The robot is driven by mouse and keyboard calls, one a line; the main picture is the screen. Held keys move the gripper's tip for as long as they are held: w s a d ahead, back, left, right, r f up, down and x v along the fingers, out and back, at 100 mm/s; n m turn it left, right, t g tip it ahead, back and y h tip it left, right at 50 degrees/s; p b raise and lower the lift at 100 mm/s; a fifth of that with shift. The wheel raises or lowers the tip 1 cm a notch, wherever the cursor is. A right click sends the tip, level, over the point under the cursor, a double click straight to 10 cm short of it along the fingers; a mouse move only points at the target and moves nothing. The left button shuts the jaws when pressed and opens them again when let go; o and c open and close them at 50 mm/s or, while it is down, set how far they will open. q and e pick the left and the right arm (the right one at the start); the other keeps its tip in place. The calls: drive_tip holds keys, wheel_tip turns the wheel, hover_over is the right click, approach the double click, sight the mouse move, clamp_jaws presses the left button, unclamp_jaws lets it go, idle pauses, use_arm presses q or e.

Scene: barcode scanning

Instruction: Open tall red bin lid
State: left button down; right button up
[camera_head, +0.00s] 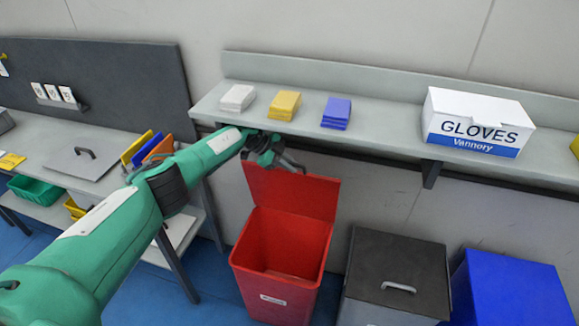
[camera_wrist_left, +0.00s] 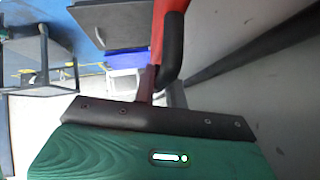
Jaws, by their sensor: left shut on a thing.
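The tall red bin (camera_head: 282,247) stands on the floor below the wall shelf, with a white label on its front. Its red lid (camera_head: 300,191) is raised nearly upright at the back, so the inside shows and looks empty. My left gripper (camera_head: 284,162) is at the top edge of the lid, just below the shelf, and is shut on it; its fingertips are small and partly dark here. In the left wrist view a red strip of the lid (camera_wrist_left: 158,28) shows beside a dark curved piece. My right gripper is not in view.
The shelf (camera_head: 384,143) runs just above the lid, carrying white, yellow and blue stacks and a gloves box (camera_head: 478,122). A dark-lidded bin (camera_head: 397,272) and a blue bin (camera_head: 512,287) stand at right. A workbench (camera_head: 110,150) is at left.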

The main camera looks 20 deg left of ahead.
use_arm(q)
drive_tip(key=c, duration=1.5)
unclamp_jaws()
drive_tip(key=shift+o, duration=0.2)
